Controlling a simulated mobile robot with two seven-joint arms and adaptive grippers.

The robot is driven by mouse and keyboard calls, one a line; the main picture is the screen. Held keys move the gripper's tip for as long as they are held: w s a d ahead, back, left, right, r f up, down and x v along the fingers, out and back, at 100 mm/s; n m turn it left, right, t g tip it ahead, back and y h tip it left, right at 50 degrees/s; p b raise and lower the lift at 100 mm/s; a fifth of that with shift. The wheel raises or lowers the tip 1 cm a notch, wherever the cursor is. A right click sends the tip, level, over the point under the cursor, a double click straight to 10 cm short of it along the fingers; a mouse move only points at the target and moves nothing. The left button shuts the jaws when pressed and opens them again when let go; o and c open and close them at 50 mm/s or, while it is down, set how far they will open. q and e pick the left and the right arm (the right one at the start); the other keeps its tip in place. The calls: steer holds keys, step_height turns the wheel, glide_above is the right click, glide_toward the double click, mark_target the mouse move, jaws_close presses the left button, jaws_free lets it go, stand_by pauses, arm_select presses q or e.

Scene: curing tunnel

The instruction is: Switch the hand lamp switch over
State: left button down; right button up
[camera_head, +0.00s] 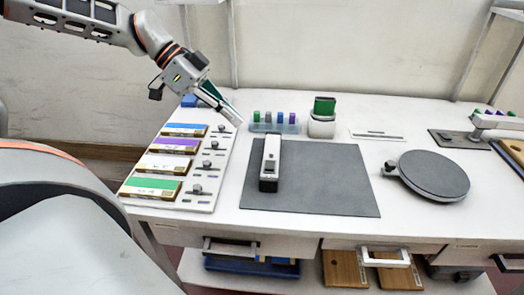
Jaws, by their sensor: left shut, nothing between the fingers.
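A slim white-and-black device, which looks like the hand lamp (271,155), lies on the dark grey mat (330,190). A dark block shows at its near end; I cannot tell whether this is the switch or which way the switch is set. My left gripper (237,120) comes in from the upper left, pointing down and right. It is shut and empty, above and to the left of the lamp's far end, apart from it. My right gripper is not in view.
A board with coloured boxes and small knobs (210,175) lies left of the mat. Behind the mat are a rack of small coloured pieces (275,127) and a white cup with a green block (321,125). A round grey plate (434,175) stands right.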

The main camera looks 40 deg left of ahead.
arm_select(q)
steer(key=b, duration=0.2)
glide_above(273, 168)
steer(key=a, duration=0.3)
steer(key=f, duration=0.7)
steer(key=shift+s+d+f, duration=0.2)
steer(key=shift+s+f, duration=0.15)
steer(key=f, duration=0.2)
steer(key=shift+s+f, duration=0.2)
steer(key=shift+f, duration=0.45)
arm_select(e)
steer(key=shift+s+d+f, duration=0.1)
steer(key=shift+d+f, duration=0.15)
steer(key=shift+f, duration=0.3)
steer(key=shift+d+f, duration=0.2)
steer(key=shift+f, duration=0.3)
arm_select(q)
steer(key=shift+f, duration=0.1)
